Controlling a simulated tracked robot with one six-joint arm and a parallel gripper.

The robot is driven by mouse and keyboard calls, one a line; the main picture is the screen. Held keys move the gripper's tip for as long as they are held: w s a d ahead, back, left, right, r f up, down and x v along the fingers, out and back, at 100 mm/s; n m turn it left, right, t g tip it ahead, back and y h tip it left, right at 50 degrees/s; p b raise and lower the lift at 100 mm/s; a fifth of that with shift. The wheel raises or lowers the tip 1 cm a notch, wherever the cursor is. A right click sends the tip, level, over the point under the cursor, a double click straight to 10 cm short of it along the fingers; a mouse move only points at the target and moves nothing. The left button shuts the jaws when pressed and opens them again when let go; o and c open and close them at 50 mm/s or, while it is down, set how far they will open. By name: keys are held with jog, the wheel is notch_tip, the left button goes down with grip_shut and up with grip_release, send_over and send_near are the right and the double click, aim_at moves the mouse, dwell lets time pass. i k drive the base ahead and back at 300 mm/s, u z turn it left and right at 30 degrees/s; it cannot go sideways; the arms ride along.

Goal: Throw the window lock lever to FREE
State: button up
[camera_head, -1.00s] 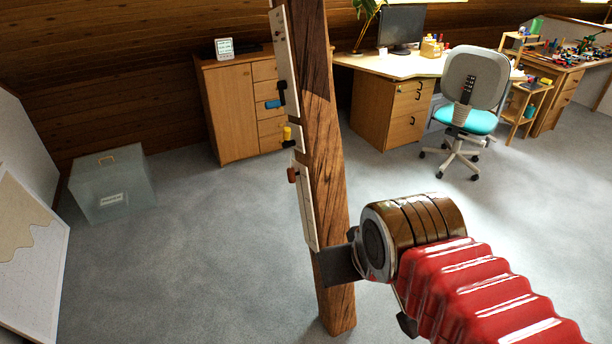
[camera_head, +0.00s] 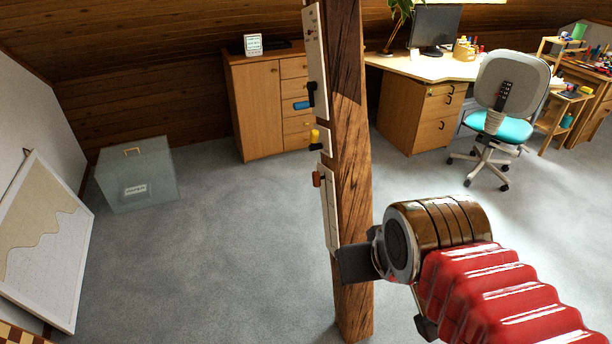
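A narrow pale panel (camera_head: 316,50) runs down the left face of a timber post (camera_head: 352,150) and is seen nearly edge-on. On it are a blue handle with a black mount (camera_head: 304,104), a yellow knob with a black base (camera_head: 315,138) and a red-brown knob (camera_head: 317,179). I cannot read any marking, so I cannot tell which one is the window lock lever or how it is set. My gripper (camera_head: 355,263) is a dark block low in front of the post, below the red-brown knob and apart from it. Its fingers cannot be made out.
A grey box (camera_head: 137,175) stands on the carpet at left, near a leaning map board (camera_head: 45,245). A wooden cabinet (camera_head: 255,105) stands behind the post. A desk (camera_head: 420,68) and swivel chair (camera_head: 497,120) are at right.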

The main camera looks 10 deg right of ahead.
aim_at(315, 133)
jog(key=i, duration=0.85)
jog(key=z, duration=0.05)
